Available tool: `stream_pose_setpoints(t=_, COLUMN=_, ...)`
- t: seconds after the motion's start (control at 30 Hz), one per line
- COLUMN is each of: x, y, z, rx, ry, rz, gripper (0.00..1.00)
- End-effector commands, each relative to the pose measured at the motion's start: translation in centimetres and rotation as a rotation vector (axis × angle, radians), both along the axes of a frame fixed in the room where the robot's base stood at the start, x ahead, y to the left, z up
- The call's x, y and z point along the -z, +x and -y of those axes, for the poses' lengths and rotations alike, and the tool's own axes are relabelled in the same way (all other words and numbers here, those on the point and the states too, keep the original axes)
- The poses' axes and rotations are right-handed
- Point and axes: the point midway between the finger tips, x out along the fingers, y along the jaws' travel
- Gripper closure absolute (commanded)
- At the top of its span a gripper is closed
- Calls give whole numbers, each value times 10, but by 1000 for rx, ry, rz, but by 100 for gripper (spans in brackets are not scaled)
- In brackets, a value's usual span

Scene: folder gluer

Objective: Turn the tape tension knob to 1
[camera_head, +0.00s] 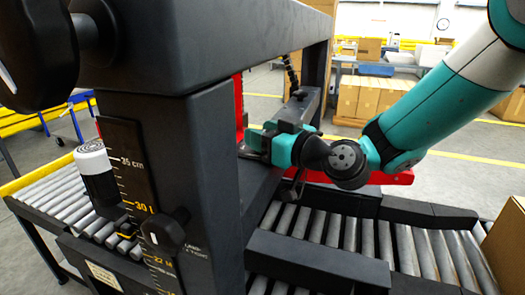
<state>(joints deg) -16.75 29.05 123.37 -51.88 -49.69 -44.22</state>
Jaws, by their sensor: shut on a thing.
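My gripper (250,147) is in the middle of the view, just right of the dark machine column (205,165), pointing left. It is shut on a small part at the machine's dark inner side. The column's edge and the jaws hide that part, so I cannot make out the tape tension knob or its setting. A different black knob (163,232) sits on the column front by a scale marked in cm, beside lettering that seems to read "tight".
A dark crossbeam (210,35) spans above the roller conveyor (345,232). A black-and-white cylinder (96,172) stands left of the column. A red bar (395,177) runs behind my wrist. A cardboard box (507,245) is at the right edge. Open floor lies beyond.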

Motion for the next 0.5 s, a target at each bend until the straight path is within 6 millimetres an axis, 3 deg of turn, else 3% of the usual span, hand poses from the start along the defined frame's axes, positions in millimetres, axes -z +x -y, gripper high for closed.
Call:
stream_pose_setpoints(t=0.03, x=10, y=1, z=2, rx=-23, ry=3, rz=10, gripper=77)
stream_pose_setpoints(t=0.5, x=7, y=2, z=2, rx=-369, ry=0, rz=6, gripper=77)
